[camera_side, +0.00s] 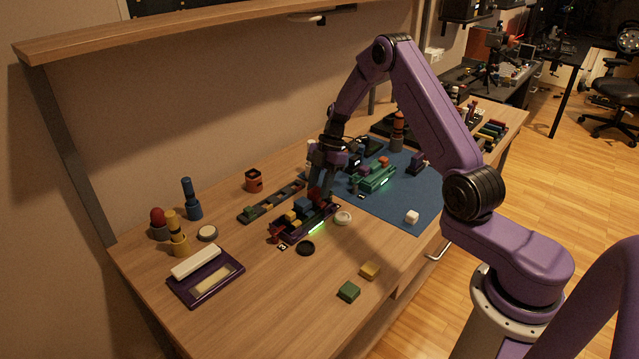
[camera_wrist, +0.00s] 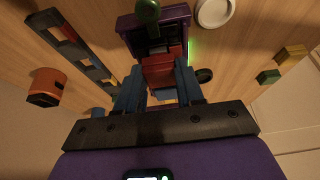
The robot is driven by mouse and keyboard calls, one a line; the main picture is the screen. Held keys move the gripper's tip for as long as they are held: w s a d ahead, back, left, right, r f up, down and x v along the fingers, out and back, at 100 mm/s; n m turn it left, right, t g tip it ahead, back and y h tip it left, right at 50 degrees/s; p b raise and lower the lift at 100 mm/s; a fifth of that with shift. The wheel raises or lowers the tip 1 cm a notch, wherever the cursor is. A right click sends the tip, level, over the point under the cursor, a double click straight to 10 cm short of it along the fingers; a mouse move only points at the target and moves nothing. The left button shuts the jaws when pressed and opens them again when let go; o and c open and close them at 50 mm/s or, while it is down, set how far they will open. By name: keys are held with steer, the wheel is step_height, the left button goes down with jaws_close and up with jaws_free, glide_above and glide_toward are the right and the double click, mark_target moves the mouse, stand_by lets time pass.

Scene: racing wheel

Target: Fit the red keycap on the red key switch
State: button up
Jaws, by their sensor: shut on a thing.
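My gripper (camera_side: 324,190) is lowered at the far end of a purple key block (camera_side: 305,222) in the side view. In the wrist view, my gripper's two blue fingers (camera_wrist: 158,88) are shut on the red keycap (camera_wrist: 158,70), a blocky red piece. In the side view a little of the red keycap (camera_side: 314,193) shows by the fingertips. The purple block (camera_wrist: 183,14) lies below and beyond the keycap in the wrist view. The red key switch cannot be made out for certain, and I cannot tell whether the keycap touches it.
The purple block also carries blue and yellow pieces. A dark rail (camera_side: 258,212) lies behind it. A white ring (camera_side: 343,217) and a black ring (camera_side: 305,248) lie close in front. A green block unit (camera_side: 375,178) stands on the blue mat (camera_side: 400,205). The front table is mostly clear.

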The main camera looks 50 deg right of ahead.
steer(key=shift+f, duration=0.2)
steer(key=o, duration=1.1)
steer(key=shift+r, duration=0.1)
steer(key=v, duration=1.7)
steer(key=shift+d, duration=0.15)
steer(key=shift+r, duration=0.1)
